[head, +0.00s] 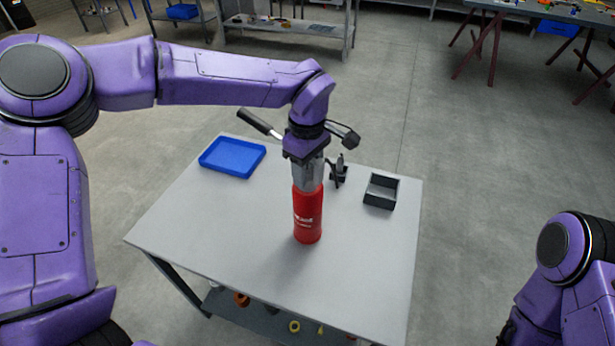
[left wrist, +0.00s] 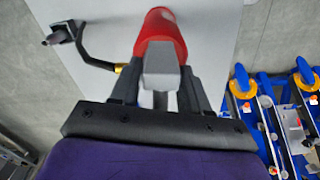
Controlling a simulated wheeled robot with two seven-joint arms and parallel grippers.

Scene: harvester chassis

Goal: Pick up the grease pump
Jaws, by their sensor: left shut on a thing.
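The grease pump (head: 307,215) has a red cylinder, a silver-grey head and a black-gripped lever (head: 255,122) pointing left. It stands upright over the grey table, and I cannot tell whether its base touches the top. My left gripper (head: 307,165) is above it, shut on its head. In the left wrist view, the fingers (left wrist: 158,95) lie on both sides of the grey head, with the red cylinder (left wrist: 162,35) beyond. A black hose leaves a brass fitting there. My right arm shows at the lower right, but its gripper is not visible.
The table's front is clear. Other benches stand farther back.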

